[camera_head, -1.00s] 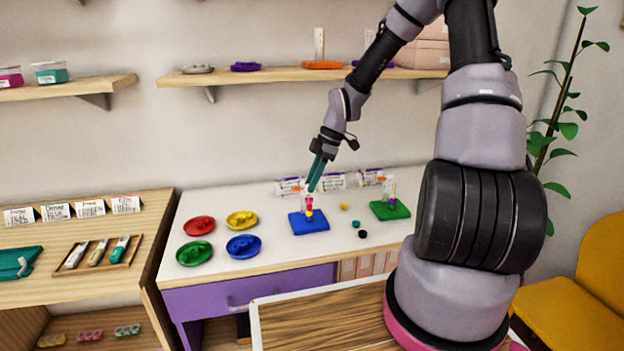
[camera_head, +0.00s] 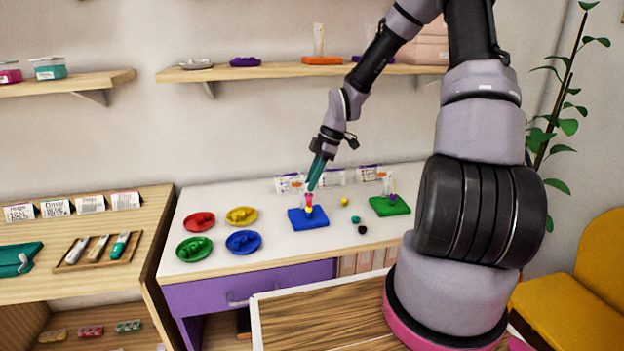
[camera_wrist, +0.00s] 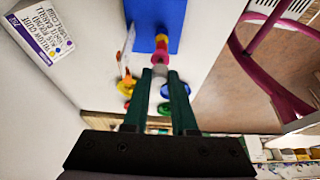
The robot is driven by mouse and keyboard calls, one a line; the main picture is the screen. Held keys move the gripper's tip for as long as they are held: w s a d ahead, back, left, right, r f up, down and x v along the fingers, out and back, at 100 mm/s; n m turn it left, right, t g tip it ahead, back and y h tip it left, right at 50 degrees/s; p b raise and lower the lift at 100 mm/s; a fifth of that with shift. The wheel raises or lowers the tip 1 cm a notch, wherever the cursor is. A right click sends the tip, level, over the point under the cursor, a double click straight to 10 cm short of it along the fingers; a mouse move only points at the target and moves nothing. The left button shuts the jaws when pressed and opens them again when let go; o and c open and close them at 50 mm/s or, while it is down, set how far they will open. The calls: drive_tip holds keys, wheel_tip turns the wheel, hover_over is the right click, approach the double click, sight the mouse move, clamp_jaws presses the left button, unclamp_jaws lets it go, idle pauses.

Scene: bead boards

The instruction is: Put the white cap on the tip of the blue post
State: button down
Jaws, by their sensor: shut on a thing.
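The blue board (camera_head: 318,221) lies on the white table and carries an upright post with a yellow bead (camera_head: 309,209) low and a pink bead (camera_head: 309,198) above it. My gripper (camera_head: 311,188) is directly above this stack, pointing down and slightly tilted. In the wrist view, the fingers of my gripper (camera_wrist: 160,75) are closed on a small pale piece, apparently the white cap (camera_wrist: 158,73), mostly hidden between them. It lines up with the pink bead (camera_wrist: 160,47). I cannot tell whether the cap touches the post's tip.
A green board (camera_head: 398,209) with its own post stands to the right. Loose yellow (camera_head: 344,202), teal (camera_head: 356,219) and black (camera_head: 362,230) beads lie between the boards. Red, yellow, green and blue dishes (camera_head: 243,243) are at left. Small printed cards (camera_head: 333,177) stand behind.

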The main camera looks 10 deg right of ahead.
drive_tip(key=shift+f, duration=0.55)
idle(0.4)
drive_tip(key=c, duration=0.6)
unclamp_jaws()
drive_tip(key=shift+c, duration=0.2)
drive_tip(key=shift+r, duration=0.1)
drive_tip(key=v, duration=1)
drive_tip(key=shift+d+r, duration=0.25)
drive_tip(key=shift+r, duration=0.05)
